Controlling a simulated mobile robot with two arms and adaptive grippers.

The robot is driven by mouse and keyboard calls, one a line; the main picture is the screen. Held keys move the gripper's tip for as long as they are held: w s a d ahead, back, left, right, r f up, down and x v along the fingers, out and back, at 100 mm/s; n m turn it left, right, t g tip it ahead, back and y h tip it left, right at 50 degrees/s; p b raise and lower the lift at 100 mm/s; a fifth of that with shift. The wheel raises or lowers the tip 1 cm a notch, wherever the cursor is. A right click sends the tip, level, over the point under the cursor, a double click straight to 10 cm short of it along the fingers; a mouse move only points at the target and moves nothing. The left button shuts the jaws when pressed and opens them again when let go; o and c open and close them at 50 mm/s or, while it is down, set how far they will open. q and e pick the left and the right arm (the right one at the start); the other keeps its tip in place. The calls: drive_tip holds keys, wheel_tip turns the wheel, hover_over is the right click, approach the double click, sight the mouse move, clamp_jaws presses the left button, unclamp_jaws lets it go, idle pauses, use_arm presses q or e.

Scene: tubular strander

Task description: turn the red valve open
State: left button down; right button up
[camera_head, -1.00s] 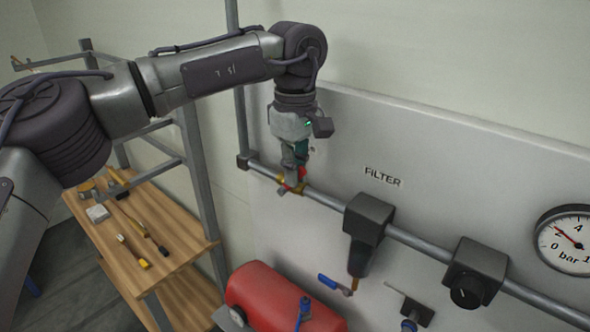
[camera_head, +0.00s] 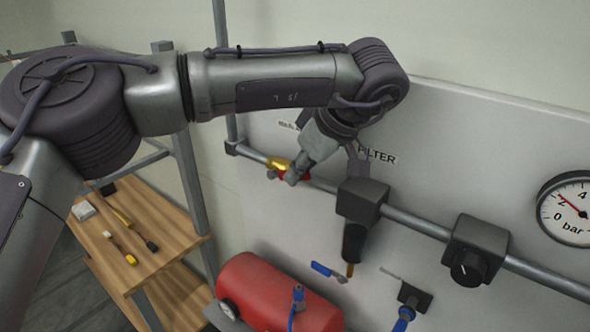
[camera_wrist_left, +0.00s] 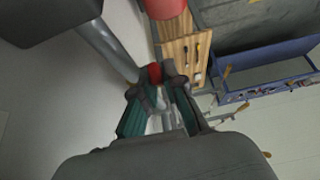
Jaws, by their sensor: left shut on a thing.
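The red valve sits on the grey pipe along the wall panel. Its brass body (camera_head: 279,164) shows in the head view, and a bit of its red handle (camera_head: 306,176) shows beside my fingers. My left gripper (camera_head: 292,176) is shut on the red handle, coming in tilted from the upper right. In the left wrist view a red piece of the handle (camera_wrist_left: 154,73) shows at the tips of my left gripper (camera_wrist_left: 156,90). The fingers hide most of the handle. My right gripper is in neither view.
The black filter (camera_head: 361,203) hangs on the pipe just right of the valve. A black regulator (camera_head: 474,250) and a pressure gauge (camera_head: 568,210) are further right. A red tank (camera_head: 272,296) stands below. A wooden shelf (camera_head: 165,228) with tools is at the left.

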use_arm(q)
drive_tip(key=shift+d+f+t+y, duration=0.1)
drive_tip(key=shift+f+t+y, duration=0.1)
drive_tip(key=shift+t+y, duration=0.15)
idle(0.3)
drive_tip(key=c, duration=1.2)
unclamp_jaws()
drive_tip(key=shift+c, duration=0.2)
drive_tip(key=shift+s, duration=0.1)
drive_tip(key=v, duration=0.8)
